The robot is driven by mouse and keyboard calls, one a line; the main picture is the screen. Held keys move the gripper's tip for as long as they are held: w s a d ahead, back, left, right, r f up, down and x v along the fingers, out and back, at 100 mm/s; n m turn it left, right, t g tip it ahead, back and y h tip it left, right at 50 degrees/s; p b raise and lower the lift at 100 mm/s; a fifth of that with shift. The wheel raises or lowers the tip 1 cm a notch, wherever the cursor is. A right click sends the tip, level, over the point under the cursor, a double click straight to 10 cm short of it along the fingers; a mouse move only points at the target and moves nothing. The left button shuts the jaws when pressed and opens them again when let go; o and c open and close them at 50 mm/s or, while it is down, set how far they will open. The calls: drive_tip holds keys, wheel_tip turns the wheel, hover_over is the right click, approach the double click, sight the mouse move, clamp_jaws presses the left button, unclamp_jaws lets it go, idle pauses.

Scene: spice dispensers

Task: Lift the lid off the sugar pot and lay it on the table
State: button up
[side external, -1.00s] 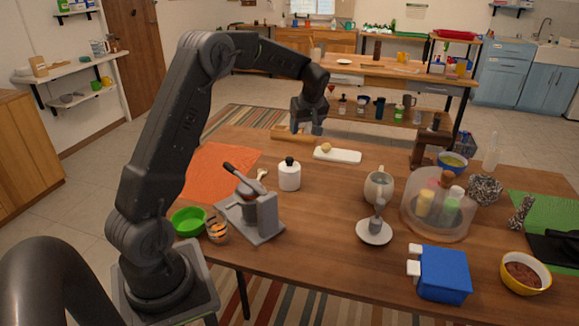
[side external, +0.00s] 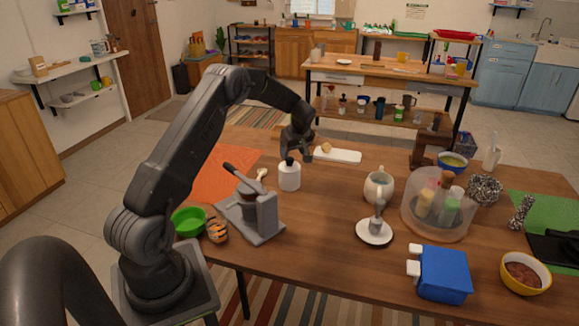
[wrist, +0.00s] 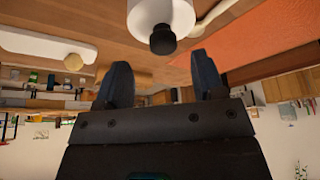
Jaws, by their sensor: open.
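The sugar pot (side external: 290,178) is a small white pot with a black knob (side external: 289,160) on its lid, standing upright on the wooden table. In the wrist view the white pot (wrist: 160,14) is at the top, with its black knob (wrist: 163,41) pointing toward the fingers. My gripper (side external: 297,154) is close to the knob, just behind and above the pot. In the wrist view my gripper (wrist: 163,72) is open, its two dark fingers apart, with nothing between the tips. The knob lines up with the gap but is beyond the fingertips.
A white board (side external: 340,156) with a round tan item lies behind the pot. A grey press-like device (side external: 262,220) stands front left, an orange mat (side external: 215,172) is left, and a cream jug (side external: 379,187) is right. Bare table lies between pot and jug.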

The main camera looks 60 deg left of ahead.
sight(290, 158)
drive_tip(key=x, duration=0.4)
drive_tip(key=shift+s, duration=0.2)
drive_tip(key=shift+c, duration=0.4)
drive_tip(key=c, duration=0.9)
